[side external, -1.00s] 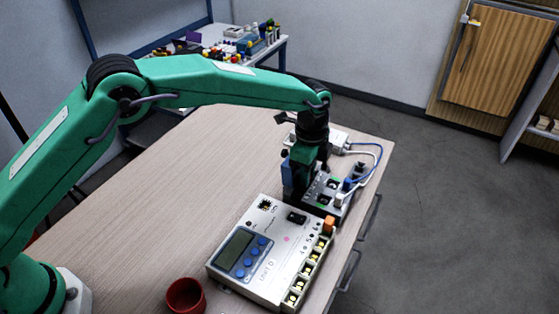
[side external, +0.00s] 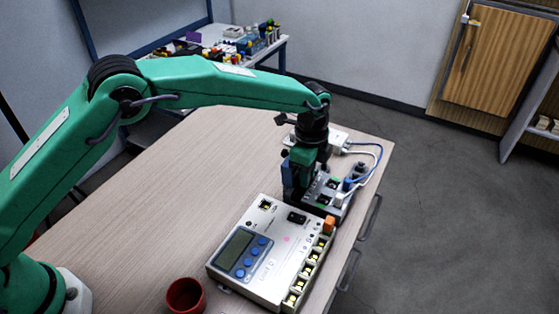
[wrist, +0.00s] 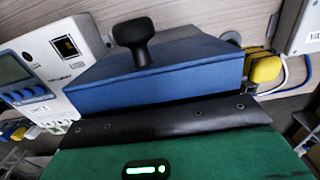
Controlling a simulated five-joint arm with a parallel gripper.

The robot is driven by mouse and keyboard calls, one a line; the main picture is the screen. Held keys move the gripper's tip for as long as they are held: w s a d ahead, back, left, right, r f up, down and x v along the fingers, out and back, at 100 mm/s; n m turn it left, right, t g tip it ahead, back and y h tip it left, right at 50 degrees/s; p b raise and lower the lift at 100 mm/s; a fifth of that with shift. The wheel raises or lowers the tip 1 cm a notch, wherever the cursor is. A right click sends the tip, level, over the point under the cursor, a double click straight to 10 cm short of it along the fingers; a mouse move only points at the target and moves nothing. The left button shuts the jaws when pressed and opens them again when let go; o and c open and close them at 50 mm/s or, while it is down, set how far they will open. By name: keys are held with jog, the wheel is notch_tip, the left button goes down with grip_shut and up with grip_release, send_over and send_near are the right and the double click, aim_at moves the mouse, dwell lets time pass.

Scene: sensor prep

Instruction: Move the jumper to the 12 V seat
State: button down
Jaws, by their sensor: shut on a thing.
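My gripper (side external: 298,199) points down at the left side of a small grey board (side external: 335,206) near the table's right edge. Dark parts with green marks show on the board. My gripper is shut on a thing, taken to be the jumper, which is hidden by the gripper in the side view. The wrist view does not show the fingertips or the jumper clearly. The 12 V seat cannot be made out, as no seat label is legible. Whether the held piece touches the board cannot be told.
A white meter box (side external: 262,256) with a screen and blue buttons stands just in front of the board; it also shows in the wrist view (wrist: 60,62). Blue and white cables (side external: 377,160) curve behind the board. A red cup (side external: 185,296) stands front left. The table's left part is clear.

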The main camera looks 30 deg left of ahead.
jog(key=c, duration=1.1)
grip_release()
jog(key=shift+r, duration=0.15)
jog(key=shift+r, duration=3.35)
jog(key=shift+d, duration=0.1)
